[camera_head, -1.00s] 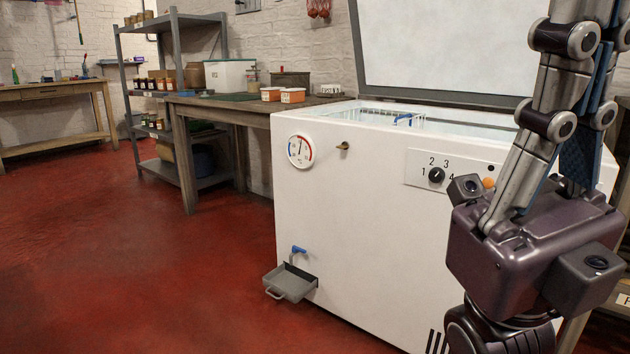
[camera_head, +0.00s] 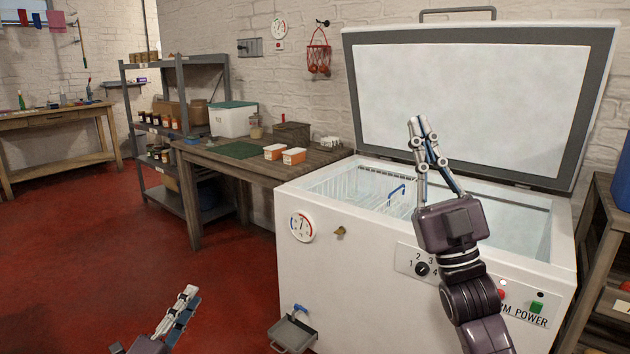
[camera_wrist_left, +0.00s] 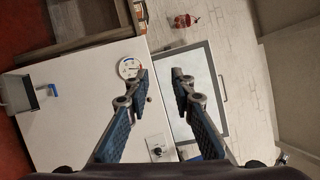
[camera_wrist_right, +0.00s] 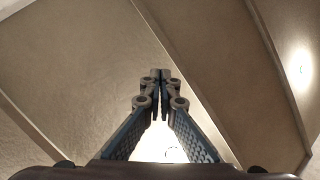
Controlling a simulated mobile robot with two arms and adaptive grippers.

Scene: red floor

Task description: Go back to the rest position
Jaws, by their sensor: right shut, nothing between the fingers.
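My right gripper (camera_head: 418,122) points upward in front of the open freezer lid (camera_head: 465,100). Its fingers are together and empty; the right wrist view shows the tips meeting (camera_wrist_right: 157,75) against the ceiling. My left gripper (camera_head: 190,293) shows at the lower left of the head view, over the red floor. In the left wrist view its fingertips (camera_wrist_left: 160,75) are apart with nothing between them, and the freezer lies beyond. My right arm passes in front of the white chest freezer (camera_head: 350,275) and hides part of its number panel.
The freezer holds a wire basket (camera_head: 345,187) and has a grey drain tray (camera_head: 292,335) low on its front. A wooden table (camera_head: 225,168) with orange-white tubs (camera_head: 294,156) stands left of it. A shelf (camera_head: 625,225) stands at the right. Red floor (camera_head: 90,250) is free at left.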

